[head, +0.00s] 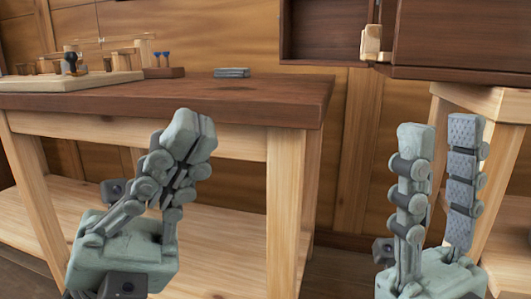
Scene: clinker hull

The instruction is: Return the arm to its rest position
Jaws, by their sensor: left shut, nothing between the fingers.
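My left gripper (191,135) is in front of the workbench's front edge, left of the picture's middle. Its fingers are together and tilt up to the right, with nothing between them. My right gripper (440,137) is upright at the lower right, in front of the gap beside the workbench. Its two fingers stand apart with an empty space between them. Neither gripper visibly holds anything.
The dark-topped workbench (270,100) fills the left. An open wooden cabinet (325,30) hangs above. Another wooden stand (490,100) is at right.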

